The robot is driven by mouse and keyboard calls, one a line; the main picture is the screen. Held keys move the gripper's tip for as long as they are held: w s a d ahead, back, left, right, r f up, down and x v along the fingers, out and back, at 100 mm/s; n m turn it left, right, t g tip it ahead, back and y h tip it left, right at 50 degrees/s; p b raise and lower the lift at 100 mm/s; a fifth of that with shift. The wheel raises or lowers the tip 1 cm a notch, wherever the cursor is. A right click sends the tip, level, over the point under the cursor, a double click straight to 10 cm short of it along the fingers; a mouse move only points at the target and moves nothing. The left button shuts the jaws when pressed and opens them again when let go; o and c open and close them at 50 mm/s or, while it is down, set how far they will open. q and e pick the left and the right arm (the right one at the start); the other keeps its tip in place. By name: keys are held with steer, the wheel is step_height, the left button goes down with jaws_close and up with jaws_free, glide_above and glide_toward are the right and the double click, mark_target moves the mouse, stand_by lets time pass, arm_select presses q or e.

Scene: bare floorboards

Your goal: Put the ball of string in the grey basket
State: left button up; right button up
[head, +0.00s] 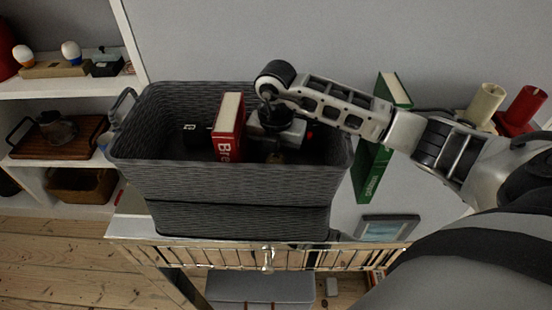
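The grey basket (220,180) is a large woven bin on top of a white cabinet, open at the top. My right arm comes in from the right and bends down over the basket. My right gripper (274,148) is inside it, below the rim, beside a red book. Its fingers are mostly hidden by the wrist and shadow, so I cannot tell whether they are open or shut. A small dim brownish patch shows just under the gripper; I cannot tell whether it is the ball of string. No ball of string is clearly visible elsewhere. My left gripper is out of view.
A red book (229,128) stands in the basket, with a dark object (196,133) left of it. A green book (372,170), a small framed picture (387,228), a cream cup (485,103) and a red cup (522,108) are to the right. Shelves (70,87) stand left.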

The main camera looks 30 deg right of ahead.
mark_target(276, 157)
steer(key=shift+f, duration=0.6)
steer(key=shift+f, duration=0.2)
steer(key=o, duration=1)
steer(key=shift+c, duration=0.2)
steer(key=shift+r, duration=0.15)
step_height(276, 157, up, 12)
steer(key=shift+b, duration=0.45)
